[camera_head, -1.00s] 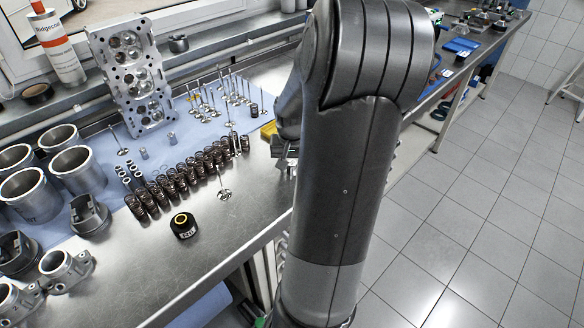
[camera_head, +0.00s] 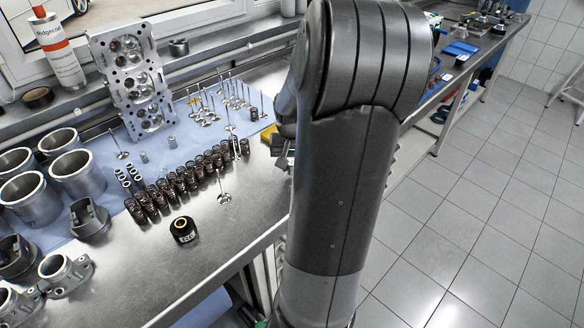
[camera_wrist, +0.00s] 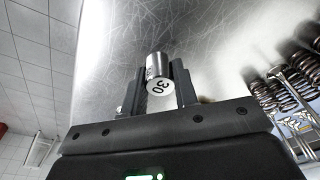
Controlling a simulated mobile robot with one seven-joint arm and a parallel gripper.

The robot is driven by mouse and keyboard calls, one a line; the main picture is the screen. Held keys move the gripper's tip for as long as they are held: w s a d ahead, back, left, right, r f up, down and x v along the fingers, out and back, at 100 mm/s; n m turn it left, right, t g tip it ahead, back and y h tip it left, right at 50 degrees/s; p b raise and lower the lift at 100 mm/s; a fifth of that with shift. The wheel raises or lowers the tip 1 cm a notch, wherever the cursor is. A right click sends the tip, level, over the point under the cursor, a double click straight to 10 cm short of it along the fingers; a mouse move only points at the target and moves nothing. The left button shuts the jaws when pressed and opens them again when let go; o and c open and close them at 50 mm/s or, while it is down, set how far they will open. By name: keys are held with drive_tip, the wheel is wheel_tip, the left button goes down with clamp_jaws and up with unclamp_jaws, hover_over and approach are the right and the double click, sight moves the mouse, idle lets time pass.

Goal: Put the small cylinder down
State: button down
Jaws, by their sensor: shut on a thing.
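The small cylinder (camera_wrist: 157,75) is bright metal with dark "30" lettering on its end face. In the wrist view it sits between the two fingers of my gripper (camera_wrist: 160,88), which is shut on it. Bare steel bench top (camera_wrist: 215,35) shows beyond it; I cannot tell whether the cylinder touches the bench. In the head view my gripper (camera_head: 283,146) is mostly hidden behind my arm, over the bench's right part, and the held cylinder cannot be made out.
A row of dark valve springs (camera_head: 188,181) lies left of my gripper, with a loose valve (camera_head: 224,198) and a black round part (camera_head: 183,229) in front. Upright valves (camera_head: 232,92) stand on the blue cloth behind. Bare steel runs along the front edge.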

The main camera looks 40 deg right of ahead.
drive_tip(key=r, duration=0.2)
drive_tip(key=s+r, duration=0.1)
drive_tip(key=shift+d, duration=0.25)
drive_tip(key=s+d+r, duration=0.4)
drive_tip(key=s+r, duration=0.2)
drive_tip(key=s, duration=0.4)
drive_tip(key=w+d+r+n, duration=0.2)
drive_tip(key=w+n, duration=0.1)
drive_tip(key=w, duration=1)
drive_tip(key=n+y, duration=0.1)
drive_tip(key=n, duration=0.5)
hover_over(199, 133)
drive_tip(key=s, duration=0.2)
drive_tip(key=shift+t, duration=0.3)
drive_tip(key=f, duration=0.8)
drive_tip(key=shift+w+d, duration=0.25)
drive_tip(key=shift+w+a+f, duration=0.25)
drive_tip(key=shift+w+a, duration=0.05)
drive_tip(key=shift+w, duration=0.05)
drive_tip(key=shift+f, duration=1.95)
